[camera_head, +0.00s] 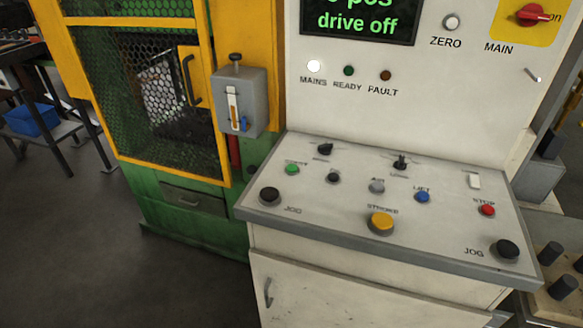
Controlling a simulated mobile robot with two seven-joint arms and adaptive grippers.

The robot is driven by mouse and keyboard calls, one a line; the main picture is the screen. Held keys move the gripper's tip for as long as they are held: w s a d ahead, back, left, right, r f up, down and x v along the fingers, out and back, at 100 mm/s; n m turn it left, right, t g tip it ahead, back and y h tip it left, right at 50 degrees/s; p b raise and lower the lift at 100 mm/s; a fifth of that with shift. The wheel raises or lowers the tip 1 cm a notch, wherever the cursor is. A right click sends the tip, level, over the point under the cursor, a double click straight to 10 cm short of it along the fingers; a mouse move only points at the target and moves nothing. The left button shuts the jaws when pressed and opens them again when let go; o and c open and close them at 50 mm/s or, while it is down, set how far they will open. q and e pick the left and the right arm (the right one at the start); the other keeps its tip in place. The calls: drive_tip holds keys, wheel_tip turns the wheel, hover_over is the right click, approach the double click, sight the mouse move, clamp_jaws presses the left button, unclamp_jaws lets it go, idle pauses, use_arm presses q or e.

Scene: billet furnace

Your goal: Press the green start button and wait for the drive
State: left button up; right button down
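The green start button (292,169) sits at the upper left of the sloped control panel (350,215), its label small and blurred. Nothing touches it. The display (358,22) above reads "drive off" in green, with a partly cut-off line ending in "pos" over it. The MAINS lamp (314,66) is lit white. The red MAIN switch (531,14) points toward "on". Neither of my grippers is in view.
The panel also carries a black JOG button (270,195) at left, another JOG button (507,249) at right, a yellow button (381,222), a blue button (422,197) and a red STOP button (487,210). A yellow mesh guard (160,85) stands at left. Space above the panel is clear.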

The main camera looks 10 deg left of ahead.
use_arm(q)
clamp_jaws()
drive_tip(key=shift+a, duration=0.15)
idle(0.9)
